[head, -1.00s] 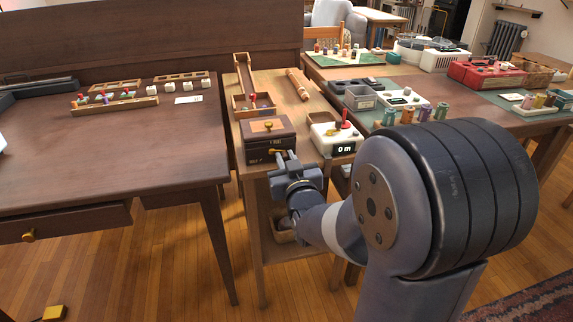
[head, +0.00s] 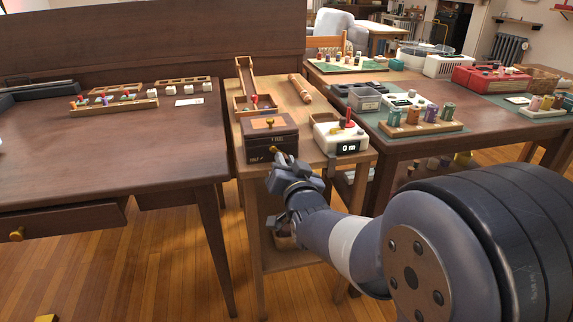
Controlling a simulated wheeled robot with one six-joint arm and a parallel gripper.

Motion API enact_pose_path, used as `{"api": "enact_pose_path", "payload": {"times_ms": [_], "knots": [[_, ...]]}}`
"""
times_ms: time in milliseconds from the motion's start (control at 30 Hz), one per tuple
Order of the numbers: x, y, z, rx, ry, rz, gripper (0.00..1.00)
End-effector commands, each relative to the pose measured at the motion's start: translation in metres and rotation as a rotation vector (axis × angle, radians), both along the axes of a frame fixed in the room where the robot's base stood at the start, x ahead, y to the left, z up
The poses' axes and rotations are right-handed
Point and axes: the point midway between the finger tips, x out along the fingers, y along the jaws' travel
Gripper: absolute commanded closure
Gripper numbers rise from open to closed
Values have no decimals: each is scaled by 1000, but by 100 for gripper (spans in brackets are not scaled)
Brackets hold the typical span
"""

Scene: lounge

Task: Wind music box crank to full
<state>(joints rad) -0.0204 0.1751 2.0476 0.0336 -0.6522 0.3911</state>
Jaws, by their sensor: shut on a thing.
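The music box (head: 286,134) is a dark brown box with a lighter panel on its lid, at the front of the narrow wooden side table (head: 247,190). Its brass crank knob (head: 274,149) shows at the box's front face. My gripper (head: 278,158) is at the front of the box, tilted up from below, shut on the crank. Its fingers and wrist hide the crank arm and part of the front face. Small lettering shows on the front, too small to read fully.
A white device (head: 339,136) reading "0 m" with a red knob stands close right of the box. A wooden ramp tray (head: 246,88) and a wooden roller (head: 301,88) lie behind. Larger desks (head: 110,150) flank the side table on both sides.

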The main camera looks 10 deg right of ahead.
Motion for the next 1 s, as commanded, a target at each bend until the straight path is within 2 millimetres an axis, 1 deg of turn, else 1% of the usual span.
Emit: {"api": "enact_pose_path", "payload": {"times_ms": [300,333,567,867,967,1000], "knots": [[0,0,0,0,1,0,100],[0,0,0,0,0,0,81],[0,0,0,0,0,0,62],[-3,0,1,0,0,0,62],[-11,0,1,0,0,0,62],[-17,0,2,0,0,0,62]]}}
